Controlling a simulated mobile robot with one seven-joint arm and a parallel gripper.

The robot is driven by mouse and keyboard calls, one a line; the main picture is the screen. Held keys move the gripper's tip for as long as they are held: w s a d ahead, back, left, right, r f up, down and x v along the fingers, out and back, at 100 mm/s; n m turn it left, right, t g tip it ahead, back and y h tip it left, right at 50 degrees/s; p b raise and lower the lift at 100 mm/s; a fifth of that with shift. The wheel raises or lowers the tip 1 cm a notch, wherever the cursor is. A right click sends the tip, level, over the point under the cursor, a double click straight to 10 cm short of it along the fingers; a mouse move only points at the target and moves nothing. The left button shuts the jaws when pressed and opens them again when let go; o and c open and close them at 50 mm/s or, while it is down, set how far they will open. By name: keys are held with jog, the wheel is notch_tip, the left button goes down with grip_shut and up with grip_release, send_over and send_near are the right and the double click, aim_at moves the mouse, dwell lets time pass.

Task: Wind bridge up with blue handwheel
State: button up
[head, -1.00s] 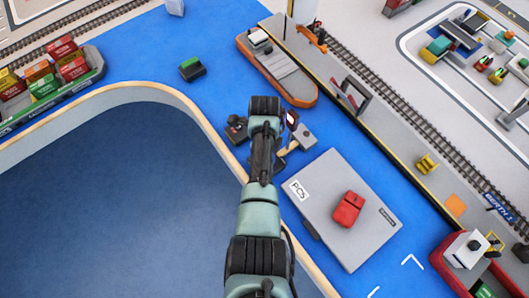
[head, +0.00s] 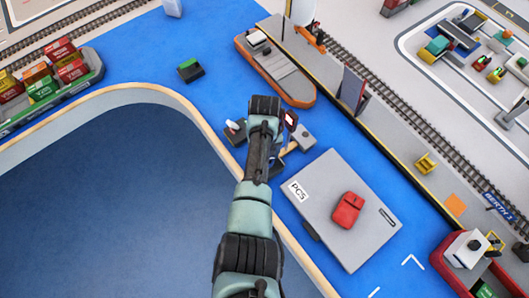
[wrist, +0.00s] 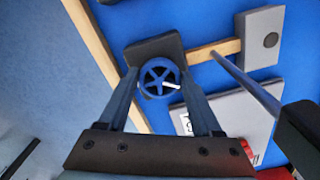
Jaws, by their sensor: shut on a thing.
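The blue handwheel (wrist: 145,77) is a spoked ring with a white crank handle, seen face-on in the wrist view. My gripper (wrist: 159,78) is shut on this handwheel, one finger on each side of its rim. In the head view my arm hides the wheel. A small white part (head: 232,126) shows just left of my wrist there; I cannot tell what it is. A dark slate panel with reddish edges (head: 352,88) stands at the quay edge by the rails. It may be the bridge, but I cannot be sure.
A grey case with a red block (head: 347,210) lies right of my arm. An orange-hulled boat (head: 290,85) lies along the quay. A dark green block (head: 190,70) sits on the blue floor. A wood-topped curved wall (head: 130,86) runs close on the left.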

jog(key=shift+m, duration=0.7)
jog(key=o, duration=1.4)
jog(key=shift+c, duration=0.2)
notch_tip(320, 180, up, 13)
